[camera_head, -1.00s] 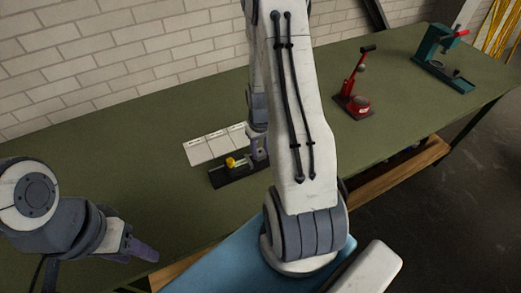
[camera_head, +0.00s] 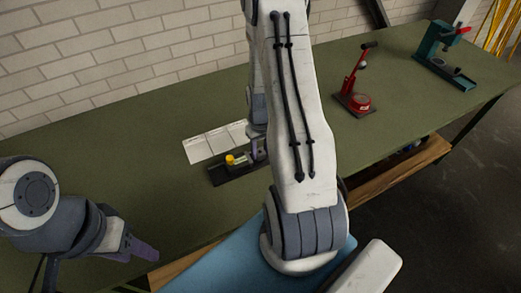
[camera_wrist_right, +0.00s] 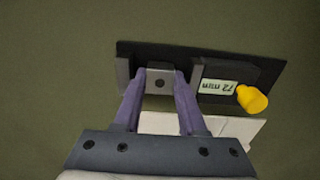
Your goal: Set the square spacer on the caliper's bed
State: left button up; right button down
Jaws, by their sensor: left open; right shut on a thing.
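The caliper is a black bed (camera_wrist_right: 190,55) with two upright jaws, a display reading "72 mm" (camera_wrist_right: 217,87) and a yellow knob (camera_wrist_right: 252,98). It also shows in the head view (camera_head: 224,174). My right gripper (camera_wrist_right: 158,84) is shut on the square spacer (camera_wrist_right: 160,80), a small grey block with a dark central hole. The spacer is over the bed, between the caliper's jaws; I cannot tell whether it touches the bed. In the head view my right arm hides most of this gripper. My left gripper (camera_head: 143,252) is open and empty near the table's front edge.
A white sectioned card (camera_head: 213,142) lies behind the caliper. A red press-like tool (camera_head: 355,95) and a green one (camera_head: 445,66) stand further right on the green table (camera_head: 120,130). The table left of the caliper is clear.

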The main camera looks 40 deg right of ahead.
aim_at(260, 152)
jog(key=shift+c, duration=2)
grip_release()
jog(key=shift+r, duration=0.1)
jog(key=shift+r, duration=0.25)
notch_tip(260, 152, up, 10)
jog(key=b, duration=0.1)
jog(key=shift+b, duration=0.3)
